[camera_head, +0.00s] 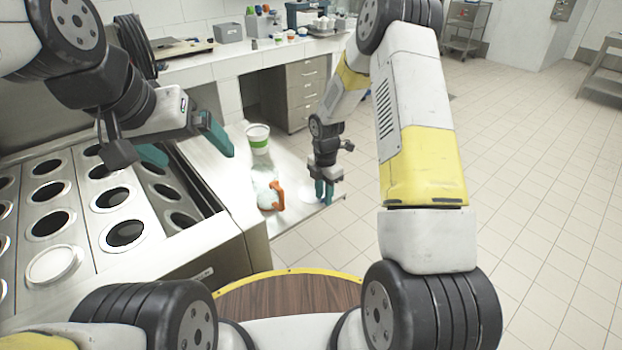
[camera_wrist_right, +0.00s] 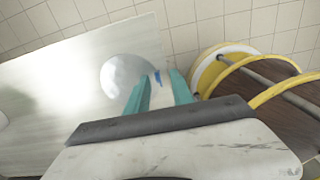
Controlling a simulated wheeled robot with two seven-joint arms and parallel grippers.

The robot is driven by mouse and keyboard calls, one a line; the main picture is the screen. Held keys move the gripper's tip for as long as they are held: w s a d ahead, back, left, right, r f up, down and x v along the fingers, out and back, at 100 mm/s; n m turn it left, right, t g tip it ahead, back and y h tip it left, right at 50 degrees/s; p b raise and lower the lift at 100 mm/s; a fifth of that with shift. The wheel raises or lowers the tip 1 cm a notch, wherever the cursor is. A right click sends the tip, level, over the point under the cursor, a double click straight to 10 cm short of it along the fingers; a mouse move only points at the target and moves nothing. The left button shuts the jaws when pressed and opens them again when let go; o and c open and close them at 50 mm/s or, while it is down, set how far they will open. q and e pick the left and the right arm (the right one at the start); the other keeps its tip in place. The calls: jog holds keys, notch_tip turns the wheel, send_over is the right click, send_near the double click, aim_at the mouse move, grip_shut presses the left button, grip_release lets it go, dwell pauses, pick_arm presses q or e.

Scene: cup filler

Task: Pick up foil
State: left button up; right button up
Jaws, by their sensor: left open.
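A pale round foil (camera_head: 308,192) lies flat on the low metal shelf (camera_head: 288,211), near its right end. In the right wrist view the foil (camera_wrist_right: 125,75) is a shiny whitish disc just left of the fingertips. My right gripper (camera_head: 324,203) points down beside the foil at the shelf's edge. In the wrist view its teal fingers (camera_wrist_right: 159,82) stand apart, with a small blue patch between them; whether they touch the foil's rim I cannot tell. My left gripper (camera_head: 187,148) is open and empty above the counter with the round wells.
A white tub with a green band (camera_head: 258,143) and a clear container with an orange handle (camera_head: 272,192) stand left of the foil. A counter with round wells (camera_head: 115,228) fills the left. Beyond the shelf's right edge is open tiled floor (camera_head: 530,200).

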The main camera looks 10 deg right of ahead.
grip_shut()
dwell(1.4)
